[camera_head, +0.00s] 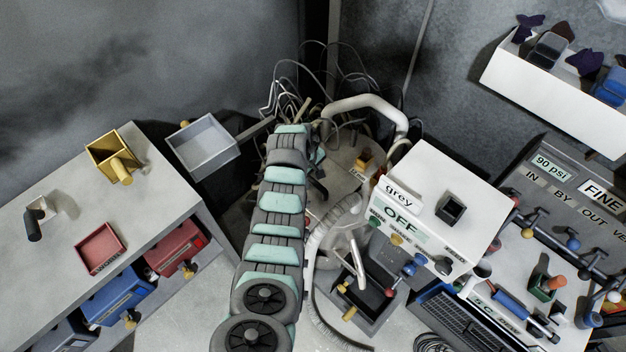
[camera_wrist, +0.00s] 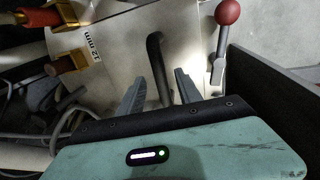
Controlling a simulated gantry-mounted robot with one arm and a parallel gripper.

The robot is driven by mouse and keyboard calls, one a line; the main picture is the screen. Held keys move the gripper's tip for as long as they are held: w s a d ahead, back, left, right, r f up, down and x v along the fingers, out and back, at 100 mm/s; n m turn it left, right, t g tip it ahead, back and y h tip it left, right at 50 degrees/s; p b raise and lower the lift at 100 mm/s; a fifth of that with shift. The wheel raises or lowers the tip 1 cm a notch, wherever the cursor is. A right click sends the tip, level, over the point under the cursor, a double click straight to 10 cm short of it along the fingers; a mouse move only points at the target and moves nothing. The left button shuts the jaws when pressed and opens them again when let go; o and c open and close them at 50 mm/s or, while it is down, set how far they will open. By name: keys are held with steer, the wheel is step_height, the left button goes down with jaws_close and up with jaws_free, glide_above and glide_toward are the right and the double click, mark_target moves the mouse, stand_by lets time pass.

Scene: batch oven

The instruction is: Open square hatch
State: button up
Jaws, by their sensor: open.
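In the wrist view, a pale flat metal panel (camera_wrist: 115,50) that looks like the square hatch lies in front of my gripper (camera_wrist: 160,84). A dark curved bar handle (camera_wrist: 155,58) stands on it. The gripper is open, with one finger on each side of the handle's lower end; I cannot tell whether either finger touches it. The panel looks closed, though its lower edge is hidden by my gripper. In the head view, part of a pale panel (camera_head: 342,160) shows right of my arm; the gripper is mostly hidden there.
In the wrist view, a red-ball lever (camera_wrist: 217,62) stands close right of the fingers, beside a dark wall (camera_wrist: 275,95). A brass clamp (camera_wrist: 66,62) and cables (camera_wrist: 65,125) are at left. In the head view, a white OFF box (camera_head: 425,180) stands right of my arm.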

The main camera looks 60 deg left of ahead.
steer(key=shift+w+a+f, duration=0.1)
steer(key=shift+w+f, duration=0.05)
steer(key=shift+f, duration=0.45)
steer(key=shift+w+a+f, duration=0.1)
steer(key=shift+f, duration=0.45)
steer(key=shift+d, duration=0.1)
jaws_close()
stand_by(0.7)
